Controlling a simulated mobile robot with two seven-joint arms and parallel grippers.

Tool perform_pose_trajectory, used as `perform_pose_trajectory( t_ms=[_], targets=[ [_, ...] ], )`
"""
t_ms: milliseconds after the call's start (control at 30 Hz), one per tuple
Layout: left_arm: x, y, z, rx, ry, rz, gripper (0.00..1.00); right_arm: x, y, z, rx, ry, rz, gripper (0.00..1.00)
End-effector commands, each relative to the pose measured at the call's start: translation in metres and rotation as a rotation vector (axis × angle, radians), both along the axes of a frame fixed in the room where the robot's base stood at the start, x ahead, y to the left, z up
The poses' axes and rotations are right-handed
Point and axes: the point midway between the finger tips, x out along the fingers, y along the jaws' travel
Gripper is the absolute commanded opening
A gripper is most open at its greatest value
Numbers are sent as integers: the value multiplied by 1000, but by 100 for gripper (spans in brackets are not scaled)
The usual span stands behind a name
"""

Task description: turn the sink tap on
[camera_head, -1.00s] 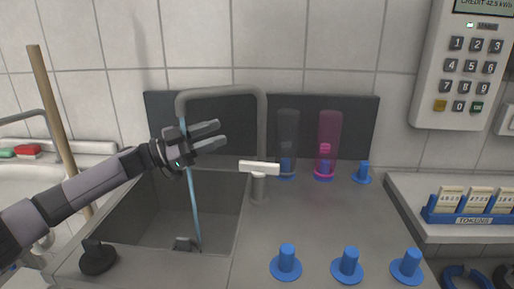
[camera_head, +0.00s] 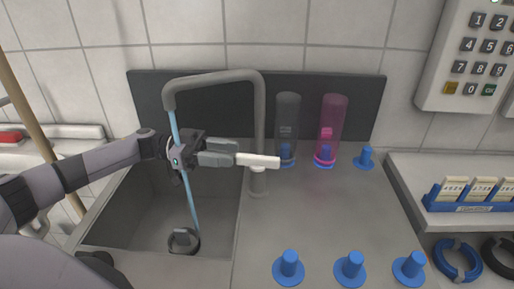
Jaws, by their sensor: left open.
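The sink tap (camera_head: 258,130) is a grey bent pipe rising at the sink's right side, with its spout over the basin. A thin blue stream of water (camera_head: 184,190) runs from the spout into the sink (camera_head: 120,222). A white lever handle (camera_head: 262,161) sits low on the tap's stem and points left. My left gripper (camera_head: 236,156) comes from the left across the stream, with its fingers at the lever's left end. The fingers overlap that end in the picture; I cannot tell whether they touch it. My right gripper is out of view.
Bare blue pegs (camera_head: 289,268) line the front. A keypad box (camera_head: 470,62) hangs at right, above a blue token rack (camera_head: 470,196).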

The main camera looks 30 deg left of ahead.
Motion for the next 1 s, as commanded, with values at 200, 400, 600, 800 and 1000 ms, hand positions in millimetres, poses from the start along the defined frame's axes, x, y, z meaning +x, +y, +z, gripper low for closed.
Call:
perform_pose_trajectory(
  t_ms=[200,400,600,800,1000],
  targets=[
    [8,-27,3,-3,-2,-5,43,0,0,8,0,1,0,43],
    [18,-54,2,-3,-2,-4,43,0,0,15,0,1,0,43],
    [22,-66,1,-1,0,-2,43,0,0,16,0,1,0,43],
    [22,-67,0,0,0,-1,43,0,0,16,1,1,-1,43],
    [22,-67,0,0,0,-1,0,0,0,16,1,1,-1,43]
  ],
)
